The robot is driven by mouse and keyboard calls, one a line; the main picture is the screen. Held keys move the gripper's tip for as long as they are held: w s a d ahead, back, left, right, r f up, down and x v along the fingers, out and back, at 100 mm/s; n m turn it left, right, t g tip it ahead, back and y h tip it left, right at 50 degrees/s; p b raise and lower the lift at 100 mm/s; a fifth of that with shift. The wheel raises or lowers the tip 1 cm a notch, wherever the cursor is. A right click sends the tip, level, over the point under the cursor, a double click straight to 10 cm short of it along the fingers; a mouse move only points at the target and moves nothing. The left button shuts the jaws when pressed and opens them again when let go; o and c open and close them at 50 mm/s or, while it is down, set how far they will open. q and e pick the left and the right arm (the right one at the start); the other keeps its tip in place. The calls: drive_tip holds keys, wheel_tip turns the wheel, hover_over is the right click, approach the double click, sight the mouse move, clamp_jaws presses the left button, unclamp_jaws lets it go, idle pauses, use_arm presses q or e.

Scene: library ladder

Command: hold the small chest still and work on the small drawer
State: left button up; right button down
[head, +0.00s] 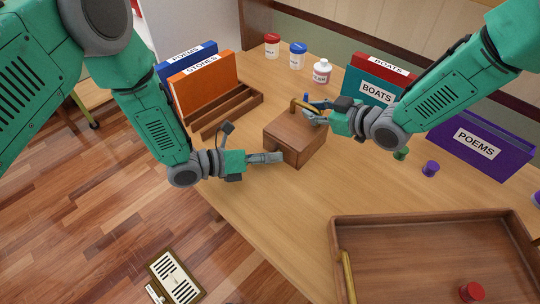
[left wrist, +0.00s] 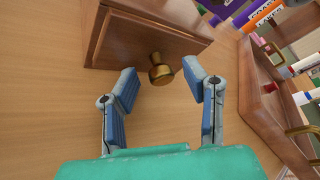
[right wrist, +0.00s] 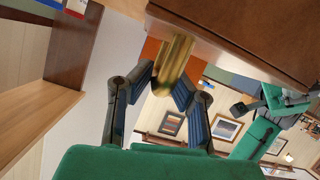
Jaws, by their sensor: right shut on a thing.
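The small wooden chest (head: 295,139) stands on the desk, with a brass handle (head: 293,107) on its top. My right gripper (head: 308,115) is shut on this handle, and the brass bar (right wrist: 175,62) shows between its fingers in the right wrist view. The drawer front (left wrist: 133,45) with its round brass knob (left wrist: 160,72) fills the top of the left wrist view. My left gripper (left wrist: 163,80) is open, with its fingertips on either side of the knob and a visible gap to it. In the head view, the left gripper (head: 278,157) hides the knob.
A slotted wooden rack (head: 228,111) with blue and orange binders stands behind the chest at left. Jars (head: 322,71) stand at the back. Binders and purple (head: 430,169) and green spools are at right. A large wooden tray (head: 430,222) lies at front right. Desk between chest and tray is clear.

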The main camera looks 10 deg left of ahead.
sight(248, 187)
use_arm(q)
clamp_jaws()
drive_tip(key=s+a, duration=0.1)
drive_tip(key=s, duration=0.1)
drive_tip(key=s+a, duration=0.3)
drive_tip(key=s, duration=0.2)
drive_tip(key=shift+a, duration=0.25)
unclamp_jaws()
